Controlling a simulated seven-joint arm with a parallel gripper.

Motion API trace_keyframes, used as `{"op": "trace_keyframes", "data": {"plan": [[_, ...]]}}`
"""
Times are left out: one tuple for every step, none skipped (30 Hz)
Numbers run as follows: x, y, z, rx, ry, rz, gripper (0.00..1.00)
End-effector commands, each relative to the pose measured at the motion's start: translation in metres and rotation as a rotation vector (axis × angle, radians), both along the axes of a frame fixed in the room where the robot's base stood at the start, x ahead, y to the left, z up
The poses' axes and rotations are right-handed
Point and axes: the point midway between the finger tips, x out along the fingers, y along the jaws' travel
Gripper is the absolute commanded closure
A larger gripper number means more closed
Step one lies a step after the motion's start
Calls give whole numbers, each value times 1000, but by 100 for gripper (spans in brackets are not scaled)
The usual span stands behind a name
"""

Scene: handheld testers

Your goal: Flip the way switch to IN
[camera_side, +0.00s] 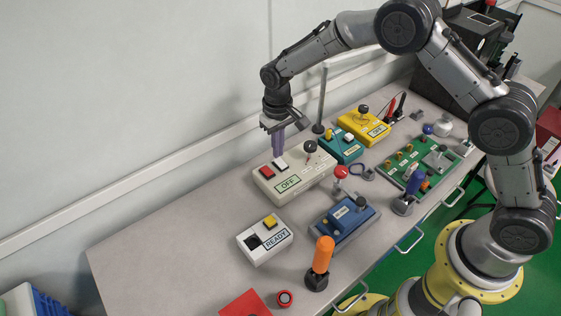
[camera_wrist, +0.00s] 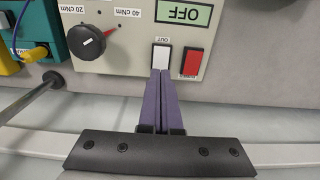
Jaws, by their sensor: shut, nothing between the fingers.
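The beige tester (camera_side: 306,178) stands on the bench, and its OFF display also shows in the wrist view (camera_wrist: 183,12). A white switch (camera_wrist: 161,54), with the word OUT beside it, sits on its panel; it shows in the side view too (camera_side: 281,164). The word IN cannot be seen. My gripper (camera_wrist: 164,73) has two long purple fingers, shut together and empty. In the side view my gripper (camera_side: 279,155) points down at the white switch. In the wrist view the tips overlap the switch's near edge; I cannot tell whether they touch it.
A red switch (camera_wrist: 192,62) is close beside the white one. A dark knob (camera_wrist: 88,42) is on the same panel. A teal box (camera_side: 341,147), a yellow box (camera_side: 365,128) and a thin grey post (camera_side: 322,97) stand nearby. The bench is clear at the left.

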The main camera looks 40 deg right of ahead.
Motion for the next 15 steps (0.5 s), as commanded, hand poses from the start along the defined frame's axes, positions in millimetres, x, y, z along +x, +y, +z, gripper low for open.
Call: {"op": "trace_keyframes", "data": {"plan": [[0, 0, 0, 0, 0, 0, 100], [0, 0, 0, 0, 0, 0, 100], [0, 0, 0, 0, 0, 0, 100], [0, 0, 0, 0, 0, 0, 100], [0, 0, 0, 0, 0, 0, 100], [0, 0, 0, 0, 0, 0, 100], [0, 0, 0, 0, 0, 0, 100], [0, 0, 0, 0, 0, 0, 100], [0, 0, -1, 0, 0, 0, 100], [0, 0, -1, 0, 0, 0, 100], [0, 0, -2, 0, 1, 0, 100], [0, 0, -2, 0, 1, 0, 100], [0, 0, -2, 0, 1, 0, 100], [0, 0, -3, 0, 1, 0, 100], [0, 0, -4, 0, 1, 0, 100]]}}
